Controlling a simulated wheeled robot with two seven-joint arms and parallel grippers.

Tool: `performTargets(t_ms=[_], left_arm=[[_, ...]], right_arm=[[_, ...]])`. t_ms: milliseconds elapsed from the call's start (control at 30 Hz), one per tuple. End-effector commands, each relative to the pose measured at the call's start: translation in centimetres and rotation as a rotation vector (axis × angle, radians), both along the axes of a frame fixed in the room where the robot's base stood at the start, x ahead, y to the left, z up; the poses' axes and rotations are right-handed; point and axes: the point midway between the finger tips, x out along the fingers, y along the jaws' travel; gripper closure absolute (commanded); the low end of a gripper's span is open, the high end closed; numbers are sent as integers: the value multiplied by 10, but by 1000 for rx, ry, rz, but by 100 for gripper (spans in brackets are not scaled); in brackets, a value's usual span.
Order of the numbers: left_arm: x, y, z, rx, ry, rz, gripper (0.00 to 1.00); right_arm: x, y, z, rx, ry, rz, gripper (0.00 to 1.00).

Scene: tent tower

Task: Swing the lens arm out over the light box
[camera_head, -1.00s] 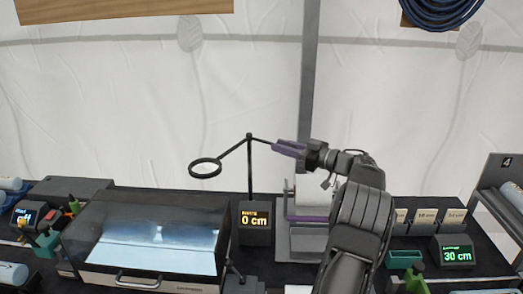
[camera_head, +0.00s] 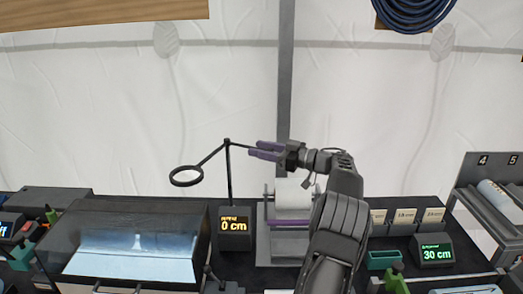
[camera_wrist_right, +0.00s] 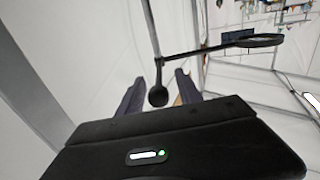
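The lens arm (camera_head: 209,157) is a thin black bar on top of an upright post (camera_head: 229,175), with a ring lens (camera_head: 186,176) at its left end. A short handle reaches right from the post and ends in a round knob (camera_wrist_right: 158,97). The light box (camera_head: 130,255), with a lit panel under a clear hood, stands at lower left; the lens hangs above and behind its right part. My right gripper (camera_head: 265,150) is at the handle's end. In the right wrist view its fingers (camera_wrist_right: 160,93) are apart, with the knob between them. My left gripper is not in view.
A "0 cm" display (camera_head: 235,226) stands at the post's foot. A paper roll (camera_head: 292,195) on a stand is below my right gripper. A "30 cm" display (camera_head: 437,252), small cards and a rack (camera_head: 490,195) with a roll are at right.

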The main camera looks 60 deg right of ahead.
Motion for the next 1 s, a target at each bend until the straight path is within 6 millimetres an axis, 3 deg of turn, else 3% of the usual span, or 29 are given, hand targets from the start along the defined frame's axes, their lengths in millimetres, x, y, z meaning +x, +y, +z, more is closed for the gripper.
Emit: performTargets(t_ms=[400, 1000], left_arm=[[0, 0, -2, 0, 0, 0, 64], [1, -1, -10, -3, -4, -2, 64]], right_arm=[[-8, -2, -2, 2, 0, -3, 58], [-72, -9, -1, 2, -1, -2, 58]])
